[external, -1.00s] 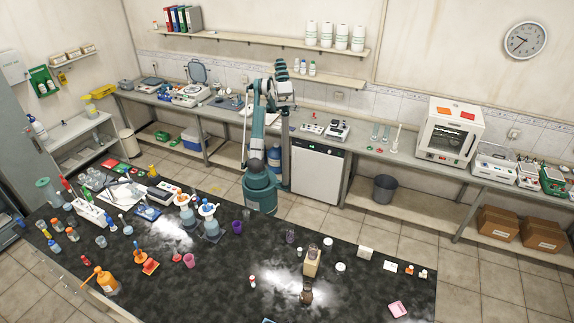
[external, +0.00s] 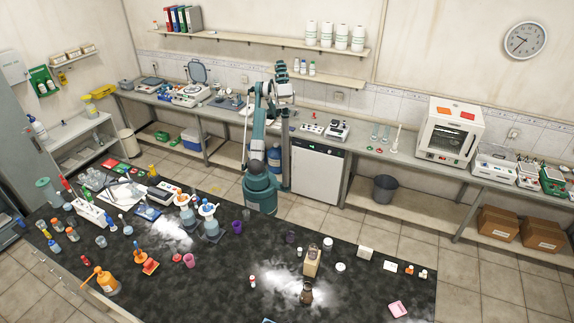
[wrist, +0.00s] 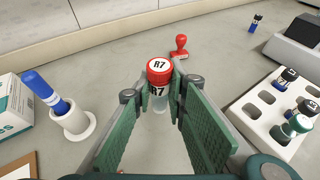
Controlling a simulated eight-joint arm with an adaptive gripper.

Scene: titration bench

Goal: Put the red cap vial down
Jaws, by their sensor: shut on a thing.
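The red cap vial (wrist: 159,82) is clear, with R7 printed on its cap and label. In the wrist view it stands between the far ends of the green finger pads of my gripper (wrist: 165,100). My gripper is shut on it. The vial looks upright, with the counter around it; whether its bottom touches the surface cannot be told. In the external view my gripper (external: 285,110) is over the back counter by the wall, and the vial is too small to make out there.
In the wrist view a red stamp-like object (wrist: 180,46) lies just beyond the vial. A white rack (wrist: 268,106) with several capped vials is at right. A blue marker (wrist: 42,88) leans in a white holder (wrist: 76,124) at left.

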